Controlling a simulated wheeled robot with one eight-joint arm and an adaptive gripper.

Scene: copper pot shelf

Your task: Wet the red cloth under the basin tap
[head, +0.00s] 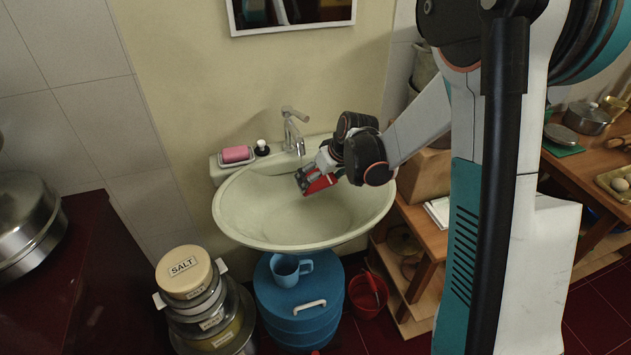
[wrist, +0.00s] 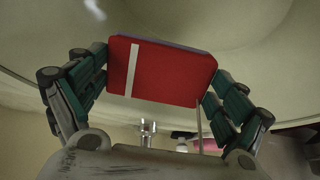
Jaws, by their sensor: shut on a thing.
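The red cloth (head: 320,184) is a folded red pad held over the basin, just below and right of the tap. In the wrist view the cloth (wrist: 165,75) has a white stripe and a bluish edge. My gripper (head: 312,180) is shut on it, with a finger at each side. The chrome tap (head: 291,125) stands at the basin's back rim, and metal of it shows in the wrist view (wrist: 148,128). A thin pale line hangs below the spout near the cloth; I cannot tell surely whether it is water. The pale basin (head: 250,211) looks otherwise empty.
Below are a blue drum (head: 297,325) with a blue mug (head: 290,268), a red bucket (head: 368,293) and stacked salt tins (head: 184,272). A wooden shelf stands right.

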